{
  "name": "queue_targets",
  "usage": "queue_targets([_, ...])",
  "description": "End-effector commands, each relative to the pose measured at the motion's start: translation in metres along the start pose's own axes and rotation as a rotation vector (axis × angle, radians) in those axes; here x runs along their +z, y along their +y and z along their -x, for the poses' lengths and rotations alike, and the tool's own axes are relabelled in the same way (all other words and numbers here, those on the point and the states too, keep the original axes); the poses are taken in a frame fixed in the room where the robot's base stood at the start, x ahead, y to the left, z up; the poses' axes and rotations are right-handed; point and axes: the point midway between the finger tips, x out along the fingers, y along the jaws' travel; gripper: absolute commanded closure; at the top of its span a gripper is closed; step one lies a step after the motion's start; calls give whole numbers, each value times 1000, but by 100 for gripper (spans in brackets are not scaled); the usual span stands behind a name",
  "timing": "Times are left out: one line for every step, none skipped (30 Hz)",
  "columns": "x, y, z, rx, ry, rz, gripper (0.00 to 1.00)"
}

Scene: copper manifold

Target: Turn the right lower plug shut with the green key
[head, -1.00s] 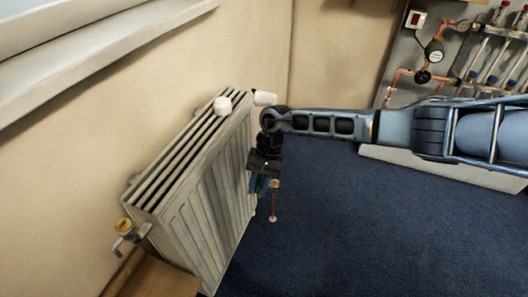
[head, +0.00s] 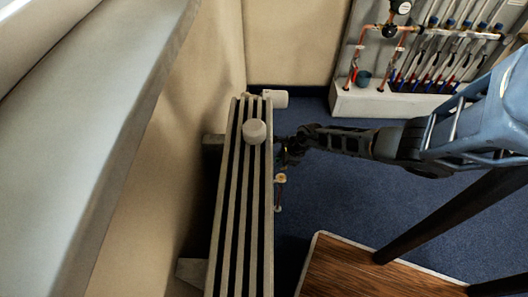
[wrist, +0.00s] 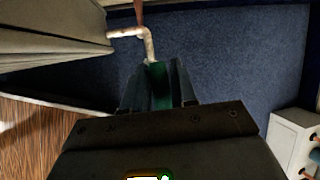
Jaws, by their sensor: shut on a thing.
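My gripper (wrist: 158,88) is shut on the green key (wrist: 158,90), which shows as a green strip between the dark fingers in the wrist view. The key's tip is at the lower end of a pale elbow fitting (wrist: 148,42) beside the radiator. The plug there is not clearly visible, and I cannot tell whether the key is seated on it. In the head view my gripper (head: 285,152) is close beside the right side of the white radiator (head: 240,215). The key is not discernible there. A brass fitting (head: 280,178) with a short pipe shows just below the gripper.
A white knob (head: 254,131) and a white valve head (head: 275,98) are at the radiator's top and far end. A wooden surface (head: 345,270) stands at the front right. The copper manifold (head: 420,35) is at the back wall. Blue floor is free between.

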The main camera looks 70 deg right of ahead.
Motion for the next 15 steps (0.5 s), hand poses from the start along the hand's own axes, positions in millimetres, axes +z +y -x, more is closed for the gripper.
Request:
queue_targets([-4, 0, 0, -7, 4, -19, 100])
queue_targets([-6, 1, 0, -10, 6, -25, 100])
queue_targets([-7, 1, -1, -13, 8, -31, 100])
queue_targets([-8, 1, -2, -14, 8, -34, 100])
queue_targets([-8, 1, -2, -15, 8, -35, 100])
queue_targets([-8, 1, -3, -15, 8, -35, 100])
queue_targets([-9, 2, -4, -15, 8, -35, 100])
queue_targets([-9, 2, -5, -14, 8, -35, 100])
queue_targets([-10, 2, -7, -14, 8, -34, 100])
queue_targets([-10, 2, -8, -14, 8, -34, 100])
queue_targets([-11, 3, -10, -14, 7, -34, 100])
queue_targets([-12, 3, -12, -14, 7, -35, 100])
queue_targets([-12, 4, -14, -14, 7, -35, 100])
queue_targets([-13, 4, -16, -14, 7, -35, 100])
queue_targets([-14, 4, -18, -14, 7, -34, 100])
